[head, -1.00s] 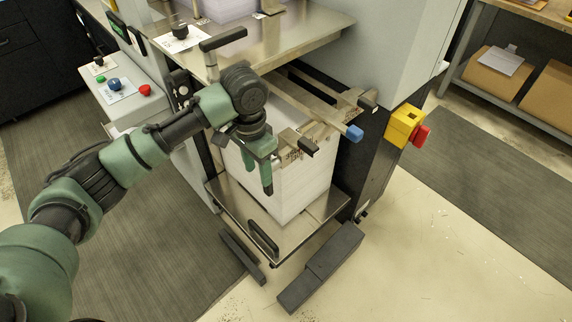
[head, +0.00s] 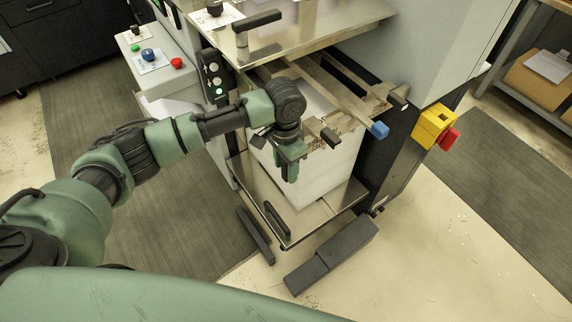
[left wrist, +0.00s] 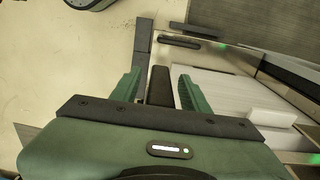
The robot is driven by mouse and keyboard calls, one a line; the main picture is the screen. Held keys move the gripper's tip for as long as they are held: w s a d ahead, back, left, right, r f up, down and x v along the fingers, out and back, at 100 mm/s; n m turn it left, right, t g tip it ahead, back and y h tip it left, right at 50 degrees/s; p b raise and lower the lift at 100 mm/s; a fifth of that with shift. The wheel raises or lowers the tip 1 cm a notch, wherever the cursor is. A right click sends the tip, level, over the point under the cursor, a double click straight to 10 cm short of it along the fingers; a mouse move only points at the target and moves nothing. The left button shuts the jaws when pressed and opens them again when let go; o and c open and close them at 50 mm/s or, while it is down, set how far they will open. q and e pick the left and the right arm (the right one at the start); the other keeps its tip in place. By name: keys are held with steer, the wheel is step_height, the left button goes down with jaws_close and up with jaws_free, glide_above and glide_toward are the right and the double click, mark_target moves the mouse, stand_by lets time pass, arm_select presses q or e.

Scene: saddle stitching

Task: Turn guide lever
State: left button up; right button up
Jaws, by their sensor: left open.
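Levers stick out of the machine below its metal table: a near bar with a black end (head: 330,137), a bar with a blue end (head: 379,130) and a far black-ended bar (head: 398,102). The frames do not mark which is the guide lever. My left gripper (head: 290,172) points down just left of the near black end, in front of the paper stack. In the left wrist view its fingers (left wrist: 158,88) are apart. A dark bar (left wrist: 160,84) shows between them, with no visible grip on it. My right gripper is out of view.
The white paper stack (head: 325,178) stands on a metal shelf (head: 296,226) with a black handle. A yellow box with a red knob (head: 434,125) is on the machine's right side. Dark blocks (head: 332,257) lie on the floor below. The table edge (head: 320,45) overhangs the levers.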

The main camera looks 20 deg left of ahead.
arm_select(q)
jaws_close()
stand_by(1.4)
